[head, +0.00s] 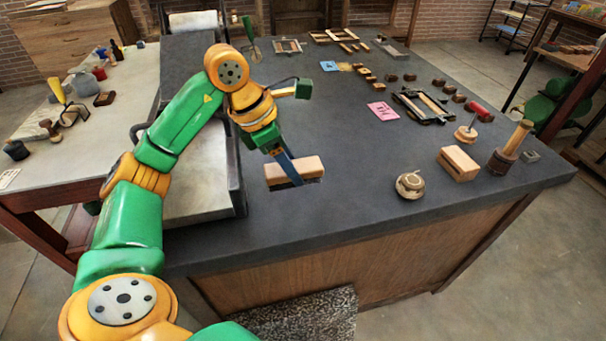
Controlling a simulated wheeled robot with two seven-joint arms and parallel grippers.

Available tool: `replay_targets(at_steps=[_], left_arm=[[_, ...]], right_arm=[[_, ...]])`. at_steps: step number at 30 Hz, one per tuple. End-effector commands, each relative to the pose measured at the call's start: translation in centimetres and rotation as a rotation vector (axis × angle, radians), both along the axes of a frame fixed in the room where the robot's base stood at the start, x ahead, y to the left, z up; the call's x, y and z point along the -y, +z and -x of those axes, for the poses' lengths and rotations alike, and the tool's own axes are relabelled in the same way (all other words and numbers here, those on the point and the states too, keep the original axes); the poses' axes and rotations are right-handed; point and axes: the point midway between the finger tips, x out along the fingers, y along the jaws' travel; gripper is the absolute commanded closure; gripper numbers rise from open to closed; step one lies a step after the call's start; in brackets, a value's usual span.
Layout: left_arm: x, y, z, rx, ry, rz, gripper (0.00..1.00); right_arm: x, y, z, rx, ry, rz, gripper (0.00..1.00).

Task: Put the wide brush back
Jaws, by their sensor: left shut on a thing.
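The wide brush (296,168) is a pale wooden block with a dark underside. It is at the left-middle of the dark counter in the head view. My left gripper (288,163) comes down on it from above, shut on it, with blue fingers at the block. The brush looks close to the counter top; I cannot tell whether it touches. My right gripper is not in view.
On the dark counter (345,207), a round coiled item (410,185), a wooden block (458,163), a dark pot with a wooden handle (503,160) and a red roller (480,111) stand to the right. A pink card (383,111) lies farther back. The counter around the brush is clear.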

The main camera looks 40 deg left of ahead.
Motion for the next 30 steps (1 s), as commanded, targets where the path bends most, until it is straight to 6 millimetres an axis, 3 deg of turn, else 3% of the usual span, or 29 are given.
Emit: replay_targets(at_steps=[7, 12, 22, 23, 24, 26, 30], left_arm=[[0.5, -3.5, -2.9, -0.004, -0.002, 0.003, 0.98], [0.4, -6.3, -2.9, -0.002, -0.001, 0.001, 0.98], [0.4, -7.0, -2.9, 0.002, 0.0, 0.001, 0.98], [0.4, -7.0, -2.9, 0.001, 0.0, 0.001, 0.43], [0.4, -6.9, -2.9, 0.001, 0.0, 0.001, 0.32], [0.4, -6.9, -2.9, 0.001, 0.0, 0.001, 0.16], [0.4, -6.9, -2.9, 0.002, 0.0, 0.001, 0.16]], right_arm=[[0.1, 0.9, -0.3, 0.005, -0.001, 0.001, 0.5], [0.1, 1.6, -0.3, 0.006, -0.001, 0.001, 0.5], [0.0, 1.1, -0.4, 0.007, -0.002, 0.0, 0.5], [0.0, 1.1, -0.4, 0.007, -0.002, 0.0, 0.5], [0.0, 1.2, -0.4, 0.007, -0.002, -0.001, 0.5], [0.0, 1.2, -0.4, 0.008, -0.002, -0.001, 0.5], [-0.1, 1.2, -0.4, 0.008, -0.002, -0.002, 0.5]])
